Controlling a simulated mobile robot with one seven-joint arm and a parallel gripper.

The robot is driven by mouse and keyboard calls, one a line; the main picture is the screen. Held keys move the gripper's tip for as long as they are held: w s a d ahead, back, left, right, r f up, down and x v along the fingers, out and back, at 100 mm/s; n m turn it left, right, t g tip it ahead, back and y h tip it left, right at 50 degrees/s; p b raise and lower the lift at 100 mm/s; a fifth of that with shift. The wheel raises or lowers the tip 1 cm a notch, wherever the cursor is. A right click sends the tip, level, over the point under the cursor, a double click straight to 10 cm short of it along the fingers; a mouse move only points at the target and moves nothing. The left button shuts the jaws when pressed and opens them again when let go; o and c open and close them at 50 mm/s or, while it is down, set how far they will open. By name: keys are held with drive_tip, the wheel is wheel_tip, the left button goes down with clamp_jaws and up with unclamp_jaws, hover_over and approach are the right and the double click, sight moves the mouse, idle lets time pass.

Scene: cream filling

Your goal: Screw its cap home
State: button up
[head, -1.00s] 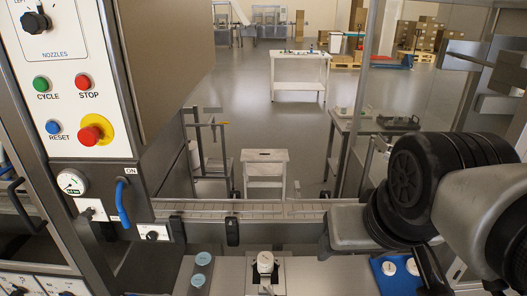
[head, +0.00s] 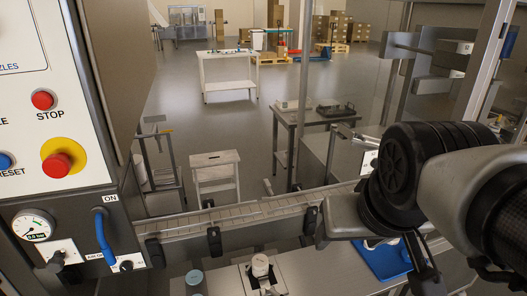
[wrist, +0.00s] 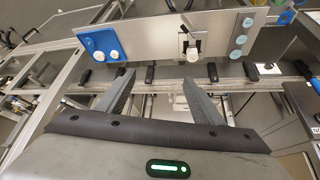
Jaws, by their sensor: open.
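A small white-topped jar (head: 260,265) stands upright in a dark clamp on a pale plate at the bottom centre of the head view. It also shows in the wrist view (wrist: 192,52); I cannot tell whether the white top is a cap. A blue tray (head: 383,262) lies right of it, mostly behind my arm. In the wrist view the tray (wrist: 101,40) holds two white round pieces (wrist: 114,55), which look like caps. My gripper (wrist: 159,76) is open with nothing between its fingers, apart from the jar and tray.
Teal discs (head: 194,278) lie left of the jar. A conveyor rail (head: 240,213) with black brackets runs behind the bench. A control panel (head: 45,130) with a blue-handled valve stands close at left. The bench between jar and tray is clear.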

drive_tip(key=w, duration=0.8)
drive_tip(key=n+g+y+b, duration=0.1)
drive_tip(key=n+g, duration=0.1)
drive_tip(key=n, duration=0.1)
hover_over(260, 261)
drive_tip(key=s+d, duration=0.2)
drive_tip(key=s, duration=0.5)
wheel_tip(260, 261, down, 16)
drive_tip(key=f, duration=0.1)
drive_tip(key=b+x, duration=0.2)
drive_tip(key=x, duration=0.3)
drive_tip(key=b+x, duration=0.2)
drive_tip(key=x, duration=0.4)
drive_tip(key=b+x, duration=0.2)
drive_tip(key=x, duration=0.3)
drive_tip(key=shift+w+a, duration=0.3)
drive_tip(key=shift+w, duration=0.1)
